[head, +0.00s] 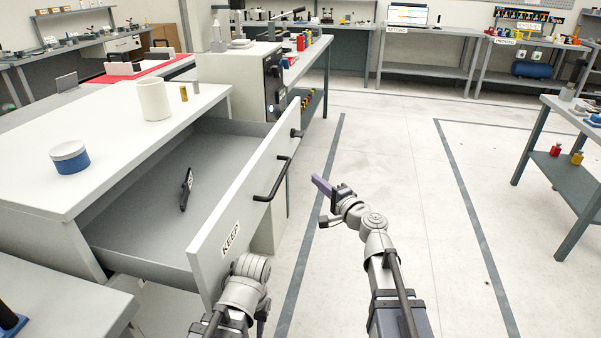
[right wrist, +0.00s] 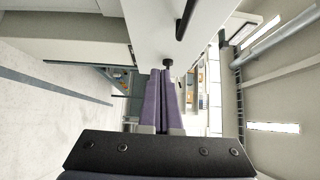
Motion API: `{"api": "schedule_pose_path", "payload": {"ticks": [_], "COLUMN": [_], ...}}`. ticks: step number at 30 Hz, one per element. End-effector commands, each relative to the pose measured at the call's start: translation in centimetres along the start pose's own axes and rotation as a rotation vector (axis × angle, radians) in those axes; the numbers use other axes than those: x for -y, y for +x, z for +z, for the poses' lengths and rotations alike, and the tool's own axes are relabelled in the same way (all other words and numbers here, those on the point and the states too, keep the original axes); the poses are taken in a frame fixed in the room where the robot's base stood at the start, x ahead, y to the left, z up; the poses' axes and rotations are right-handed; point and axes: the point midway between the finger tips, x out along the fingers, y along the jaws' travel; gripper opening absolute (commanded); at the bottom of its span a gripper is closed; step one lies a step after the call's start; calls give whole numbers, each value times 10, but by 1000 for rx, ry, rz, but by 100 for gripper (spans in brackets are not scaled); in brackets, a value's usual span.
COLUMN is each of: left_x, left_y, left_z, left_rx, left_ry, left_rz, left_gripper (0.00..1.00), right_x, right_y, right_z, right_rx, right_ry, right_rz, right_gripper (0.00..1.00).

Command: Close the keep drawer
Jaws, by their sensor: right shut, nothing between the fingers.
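The keep drawer (head: 231,222) is pulled well out of the white bench, its front panel labelled KEEP. A black bar handle (head: 272,181) is on the front. A dark tool with a white tag (head: 186,190) lies inside. My right gripper (head: 320,185) has purple fingers, shut and empty, in front of the drawer and right of the handle, apart from it. In the right wrist view its fingers (right wrist: 160,100) are together, below the white front panel (right wrist: 165,30) and the handle (right wrist: 185,18). My left arm is at the drawer's near end; its fingers are hidden.
A white cup (head: 153,99) and a blue-and-white jar (head: 70,157) stand on the bench top (head: 110,155). A dark knob (head: 297,133) is near the drawer's far end. The floor to the right is clear up to a side table (head: 572,110).

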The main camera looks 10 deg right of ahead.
Motion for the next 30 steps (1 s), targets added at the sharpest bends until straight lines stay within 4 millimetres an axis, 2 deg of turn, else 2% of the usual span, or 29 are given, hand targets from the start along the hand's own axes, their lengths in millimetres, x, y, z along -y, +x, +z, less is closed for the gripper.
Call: {"api": "schedule_pose_path", "payload": {"ticks": [9,15,21,30], "left_x": [0,0,0,0], "left_y": [0,0,0,0], "left_z": [0,0,0,0], "left_rx": [-1,-1,-1,-1], "left_ry": [0,0,0,0], "left_rz": [0,0,0,0], "left_gripper": [40,40,40,40], "right_x": [0,0,0,0], "right_y": [65,101,115,122], "right_z": [-1,1,22,30], "right_rx": [4,4,5,3], "right_ry": [-1,-2,-2,-2], "right_rz": [1,1,1,1], "right_gripper": [0,0,0,0]}}
